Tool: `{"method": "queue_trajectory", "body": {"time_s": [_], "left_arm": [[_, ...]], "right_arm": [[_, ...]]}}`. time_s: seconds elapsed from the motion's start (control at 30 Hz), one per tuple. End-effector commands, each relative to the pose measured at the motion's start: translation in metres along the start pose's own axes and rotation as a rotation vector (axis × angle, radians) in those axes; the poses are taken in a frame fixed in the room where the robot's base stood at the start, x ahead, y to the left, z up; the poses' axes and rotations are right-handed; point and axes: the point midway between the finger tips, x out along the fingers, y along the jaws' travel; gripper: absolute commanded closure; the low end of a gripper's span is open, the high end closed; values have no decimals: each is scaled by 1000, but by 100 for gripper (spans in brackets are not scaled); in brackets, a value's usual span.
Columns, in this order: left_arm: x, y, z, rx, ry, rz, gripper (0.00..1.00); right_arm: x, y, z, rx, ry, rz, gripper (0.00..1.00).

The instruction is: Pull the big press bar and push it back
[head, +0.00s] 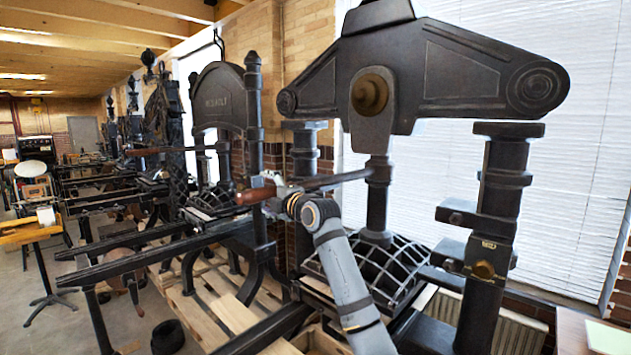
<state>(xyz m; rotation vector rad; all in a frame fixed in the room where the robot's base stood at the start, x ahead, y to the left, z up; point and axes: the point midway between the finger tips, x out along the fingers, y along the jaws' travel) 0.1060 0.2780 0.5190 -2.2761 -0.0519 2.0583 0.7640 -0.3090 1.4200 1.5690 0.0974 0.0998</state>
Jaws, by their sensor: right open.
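The big press (425,75) fills the right half of the head view, black with a wide top beam. Its press bar (325,181) runs left from the central spindle (377,200) and ends in a brown wooden handle (253,196). My right gripper (266,182) is open at the bar, by the inner end of the handle. The gripper overlaps the bar in the picture; I cannot tell whether the fingers are around it or touching it. My left gripper is not in view.
Black rails (130,262) extend left from the press. A second press (222,105) stands behind on the left, with more presses beyond. A wooden pallet (232,312) lies below. A stand with a yellow top (28,234) is at far left. Blinds cover the window (570,190).

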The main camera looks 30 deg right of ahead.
Motion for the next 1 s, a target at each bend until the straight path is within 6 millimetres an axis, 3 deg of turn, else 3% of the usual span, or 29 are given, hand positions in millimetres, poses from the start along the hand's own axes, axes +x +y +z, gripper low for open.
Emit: {"method": "queue_trajectory", "body": {"time_s": [0.7,1.0], "left_arm": [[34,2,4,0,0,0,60],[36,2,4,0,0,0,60]], "right_arm": [[-80,-3,1,-4,-2,0,15],[-90,0,0,0,0,-1,15]]}}
